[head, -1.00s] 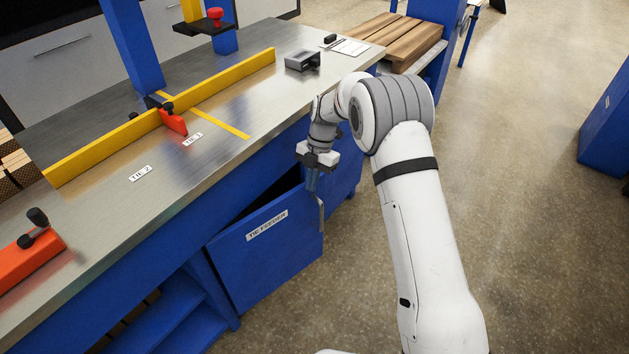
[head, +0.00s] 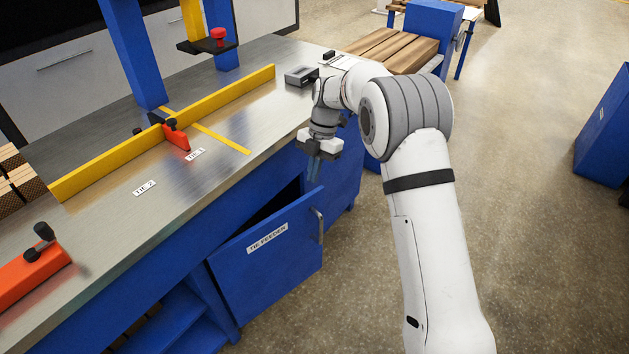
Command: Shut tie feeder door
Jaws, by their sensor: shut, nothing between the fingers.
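The tie feeder door (head: 272,278) is a blue panel with a white "TIE FEEDER" label (head: 267,238), on the front of the blue workbench below the steel top. It stands partly open, with a dark gap (head: 270,212) above its top edge. Its metal handle (head: 318,226) is at the door's right edge. My gripper (head: 313,176) points down above and close to the door's upper right corner, over the handle. Its fingers are shut and empty, and they look apart from the handle. Whether they touch the door's edge cannot be told.
The steel worktop (head: 110,238) carries a yellow fence (head: 225,91), a red stop (head: 176,135) and a small grey box (head: 300,75). An open blue shelf (head: 175,318) lies left of the door. The floor (head: 540,230) to the right is clear.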

